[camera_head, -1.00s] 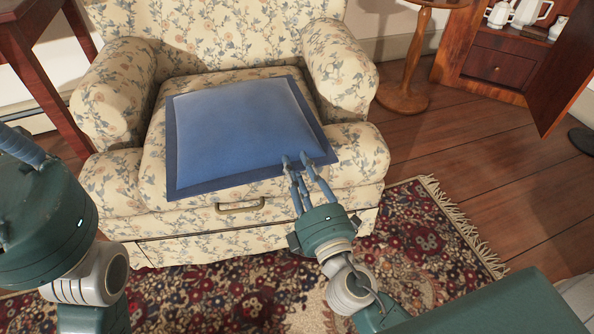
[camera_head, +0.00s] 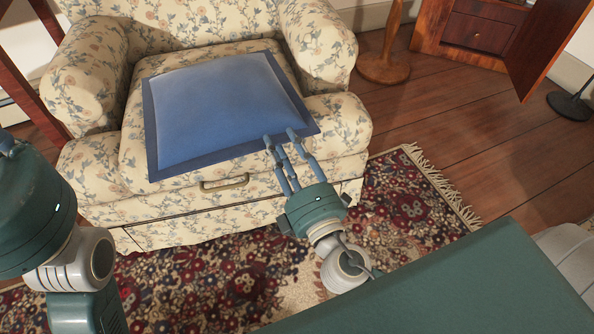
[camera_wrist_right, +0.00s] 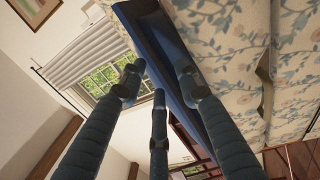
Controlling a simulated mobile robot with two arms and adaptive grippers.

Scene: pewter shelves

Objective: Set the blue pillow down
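The blue pillow (camera_head: 225,108), with a darker blue border, lies flat on the seat of the floral armchair (camera_head: 95,85). My right gripper (camera_head: 280,138) is at the pillow's front right corner in the head view. Its fingers are spread apart and hold nothing. In the right wrist view, the fingers (camera_wrist_right: 155,85) stand apart, with the blue pillow edge (camera_wrist_right: 165,50) just beyond them. I cannot tell if a finger touches it. My left gripper (camera_head: 32,205) is at the left edge of the head view, its fingers mostly cut off.
A patterned rug (camera_head: 200,285) lies in front of the armchair on a wooden floor (camera_head: 450,130). A round wooden pedestal base (camera_head: 383,68) and a wooden cabinet (camera_head: 475,32) with an open door stand at right. A dark red wooden table leg (camera_head: 35,95) is at left.

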